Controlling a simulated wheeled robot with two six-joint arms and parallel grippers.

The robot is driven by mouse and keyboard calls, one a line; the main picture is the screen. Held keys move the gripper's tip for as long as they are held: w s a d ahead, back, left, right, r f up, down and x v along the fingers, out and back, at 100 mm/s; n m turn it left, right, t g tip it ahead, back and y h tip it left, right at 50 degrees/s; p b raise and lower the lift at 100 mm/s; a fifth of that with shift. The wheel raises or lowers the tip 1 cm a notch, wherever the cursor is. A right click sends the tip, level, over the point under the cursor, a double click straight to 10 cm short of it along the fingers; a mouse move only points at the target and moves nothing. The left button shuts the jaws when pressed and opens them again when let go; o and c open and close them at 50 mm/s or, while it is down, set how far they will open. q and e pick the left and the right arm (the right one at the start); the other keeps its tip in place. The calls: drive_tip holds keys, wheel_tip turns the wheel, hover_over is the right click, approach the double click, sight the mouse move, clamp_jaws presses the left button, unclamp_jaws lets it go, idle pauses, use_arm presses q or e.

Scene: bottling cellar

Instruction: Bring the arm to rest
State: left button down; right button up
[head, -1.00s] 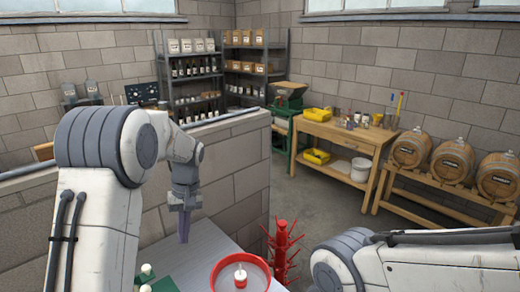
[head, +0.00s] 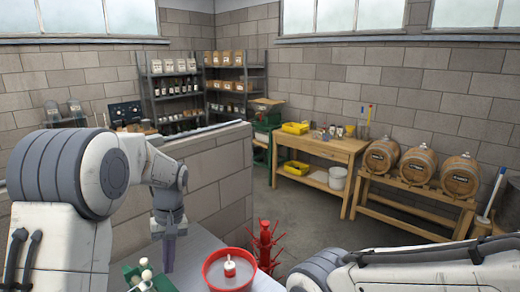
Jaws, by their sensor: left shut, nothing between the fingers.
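The gripper is shut and empty. It hangs to the left of a red bowl (head: 207,275) and appears just behind a green item with white knobs (head: 146,276). Whether the fingertips touch the table cannot be told. My right arm shows only as a white link at the lower right; its gripper is out of view.
A small white and red object (head: 230,267) sits in the bowl. A red bottle tree (head: 265,246) stands just right of the table. A low block wall (head: 215,175) runs behind the left arm. A wooden workbench (head: 325,148) and barrels (head: 383,158) stand farther back, with open floor before them.

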use_arm(q)
drive_tip(key=s+d+f+m+t+h+b, duration=0.1)
drive_tip(key=s+d+f+m+t+b, duration=0.15)
drive_tip(key=s+d+m+b, duration=1)
drive_tip(key=s+d+f+p, duration=0.1)
drive_tip(key=s+d+p, duration=0.1)
drive_tip(key=s, duration=0.5)
drive_tip(key=s+d+f+h+p, duration=0.1)
drive_tip(key=s+d+f+p, duration=0.1)
drive_tip(key=s, duration=0.5)
drive_tip(key=shift+d+f, duration=0.2)
drive_tip(key=shift+d, duration=0.55)
